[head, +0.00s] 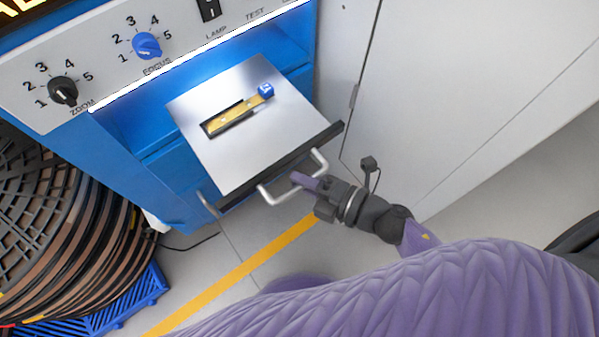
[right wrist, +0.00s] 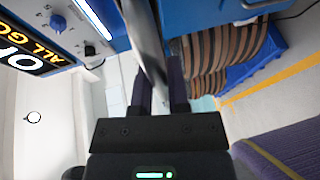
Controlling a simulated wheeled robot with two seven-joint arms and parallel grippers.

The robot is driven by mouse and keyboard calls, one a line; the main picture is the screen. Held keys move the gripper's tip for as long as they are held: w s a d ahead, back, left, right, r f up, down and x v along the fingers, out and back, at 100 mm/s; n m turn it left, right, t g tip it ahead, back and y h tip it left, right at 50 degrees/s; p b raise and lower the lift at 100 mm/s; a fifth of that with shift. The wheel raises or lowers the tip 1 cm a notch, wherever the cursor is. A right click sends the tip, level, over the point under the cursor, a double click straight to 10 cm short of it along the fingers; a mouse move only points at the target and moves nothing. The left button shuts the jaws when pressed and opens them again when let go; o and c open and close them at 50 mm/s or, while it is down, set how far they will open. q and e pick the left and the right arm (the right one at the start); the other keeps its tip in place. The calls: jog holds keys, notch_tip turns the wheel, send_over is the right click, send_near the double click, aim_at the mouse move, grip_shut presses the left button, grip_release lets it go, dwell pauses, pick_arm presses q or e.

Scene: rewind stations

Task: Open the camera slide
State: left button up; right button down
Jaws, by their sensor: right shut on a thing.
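The camera slide (head: 225,160) is a flat silver plate that sticks out of the blue machine housing, with a dark front edge. A slot in it holds a gold strip (head: 235,117) with a small blue piece (head: 266,90) at one end. A pale bar handle (head: 276,197) is on its front edge. My right gripper (head: 303,181) is shut on the handle, with its purple fingers around the bar. In the right wrist view its fingers (right wrist: 160,92) stand either side of a grey metal part, blurred and close. My left gripper is not in view.
A panel with a black zoom knob (head: 63,91) and a blue focus knob (head: 147,45) is above the slide. Brown film reels (head: 75,230) stand on a blue pallet (head: 135,300) at left. A light cabinet (head: 430,90) is at right. A yellow line (head: 235,275) crosses the floor.

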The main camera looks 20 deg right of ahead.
jog(key=c, duration=0.6)
grip_release()
jog(key=shift+s+d, duration=0.1)
pick_arm(q)
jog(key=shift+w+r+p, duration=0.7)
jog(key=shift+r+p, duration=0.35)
jog(key=shift+p, duration=0.15)
pick_arm(e)
jog(key=v, duration=0.9)
jog(key=shift+s+d+r, duration=0.1)
jog(key=shift+s+d, duration=0.15)
